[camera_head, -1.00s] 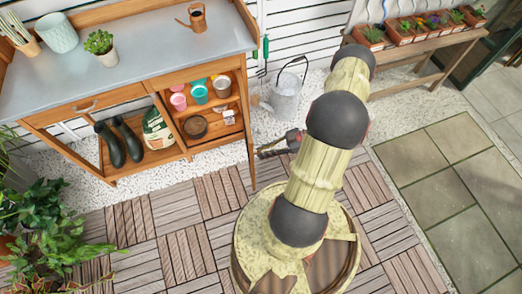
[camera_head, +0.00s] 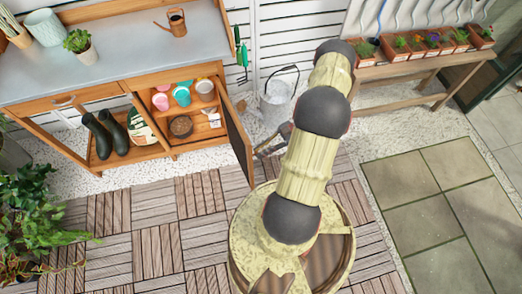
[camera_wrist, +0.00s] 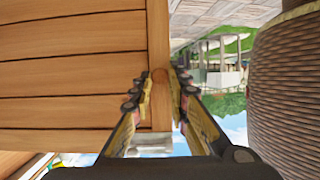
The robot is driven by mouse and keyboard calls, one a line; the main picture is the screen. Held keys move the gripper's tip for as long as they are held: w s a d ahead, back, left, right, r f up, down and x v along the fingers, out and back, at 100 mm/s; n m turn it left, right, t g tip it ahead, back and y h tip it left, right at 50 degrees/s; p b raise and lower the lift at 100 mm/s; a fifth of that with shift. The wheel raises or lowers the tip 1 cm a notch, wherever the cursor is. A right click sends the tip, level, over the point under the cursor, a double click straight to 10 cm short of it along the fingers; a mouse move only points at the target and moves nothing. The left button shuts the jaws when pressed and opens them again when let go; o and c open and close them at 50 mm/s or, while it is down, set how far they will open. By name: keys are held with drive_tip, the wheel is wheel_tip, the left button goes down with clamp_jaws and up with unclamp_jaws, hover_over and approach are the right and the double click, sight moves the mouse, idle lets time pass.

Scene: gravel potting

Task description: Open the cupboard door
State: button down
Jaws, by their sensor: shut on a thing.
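The cupboard door (camera_head: 236,140) stands swung out from the right side of the cupboard under the bench. Its dark inner face shows in the head view. The open cupboard (camera_head: 187,112) shows shelves with pots inside. My gripper (camera_head: 260,151) is at the outer side of the door, near its free edge. In the wrist view my gripper (camera_wrist: 163,88) has its fingers on both sides of a round wooden knob (camera_wrist: 160,76) on the door's wooden frame. It is shut on the knob, which the fingers partly cover.
Green boots (camera_head: 105,135) and a bag (camera_head: 140,127) stand on the bench's lower shelf. A side table (camera_head: 425,65) with flower boxes is at the back right. Deck tiles in front of the cupboard are clear.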

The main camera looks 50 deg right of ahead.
drive_tip(key=shift+a+f, duration=0.1)
drive_tip(key=c, duration=1.7)
unclamp_jaws()
drive_tip(key=v, duration=1.2)
